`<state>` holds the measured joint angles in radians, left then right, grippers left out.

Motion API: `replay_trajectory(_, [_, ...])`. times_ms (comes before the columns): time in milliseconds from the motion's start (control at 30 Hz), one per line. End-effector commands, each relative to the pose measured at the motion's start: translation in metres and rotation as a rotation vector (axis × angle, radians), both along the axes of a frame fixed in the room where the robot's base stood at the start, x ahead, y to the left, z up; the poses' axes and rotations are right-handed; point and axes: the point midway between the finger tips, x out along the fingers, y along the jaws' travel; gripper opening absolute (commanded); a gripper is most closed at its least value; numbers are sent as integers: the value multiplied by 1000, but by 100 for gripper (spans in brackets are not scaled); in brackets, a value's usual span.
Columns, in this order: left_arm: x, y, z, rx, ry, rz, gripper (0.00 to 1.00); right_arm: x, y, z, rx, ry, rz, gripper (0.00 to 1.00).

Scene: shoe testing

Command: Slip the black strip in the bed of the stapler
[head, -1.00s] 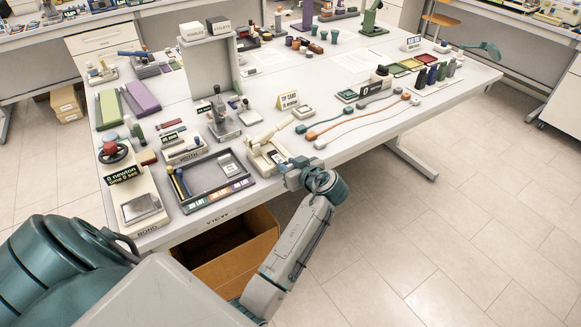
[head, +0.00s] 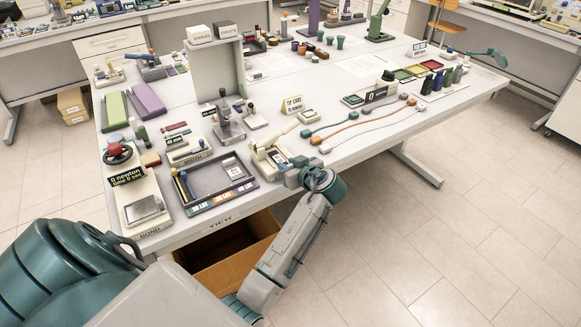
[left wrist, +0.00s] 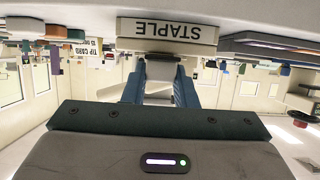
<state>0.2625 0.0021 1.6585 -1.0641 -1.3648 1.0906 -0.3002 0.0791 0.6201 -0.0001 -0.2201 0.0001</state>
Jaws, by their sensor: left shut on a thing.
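The cream stapler (head: 262,163) stands near the front edge of the bench, its arm raised toward the back right. Its STAPLE label (left wrist: 168,30) shows upside down in the left wrist view. My left gripper (head: 287,174) is at the stapler's front right end, low by the bench edge. In the left wrist view its blue fingers (left wrist: 160,75) are shut on a small dark piece (left wrist: 160,57), apparently the black strip, right by the stapler. The fingers and the small size hide how far the strip sits in the bed. My right gripper is out of view.
A dark tray (head: 200,205) with labelled compartments lies left of the stapler. Orange and grey cables (head: 350,134) lie to the right. A force gauge (head: 145,208) stands at the left, and a cardboard box (head: 235,262) is below.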

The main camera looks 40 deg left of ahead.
Motion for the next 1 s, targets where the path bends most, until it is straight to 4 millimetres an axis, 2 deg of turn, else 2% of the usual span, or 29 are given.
replay_trajectory(433, [4,10,-2,0,1,1,4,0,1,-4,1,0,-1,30])
replay_trajectory(467, [4,10,-2,0,2,1,31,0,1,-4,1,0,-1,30])
replay_trajectory(567, [4,10,-2,-1,1,0,51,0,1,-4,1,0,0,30])
replay_trajectory(867, [3,8,-1,-2,1,0,51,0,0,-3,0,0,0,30])
replay_trajectory(1000, [-1,-3,4,-3,0,-1,51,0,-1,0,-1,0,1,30])
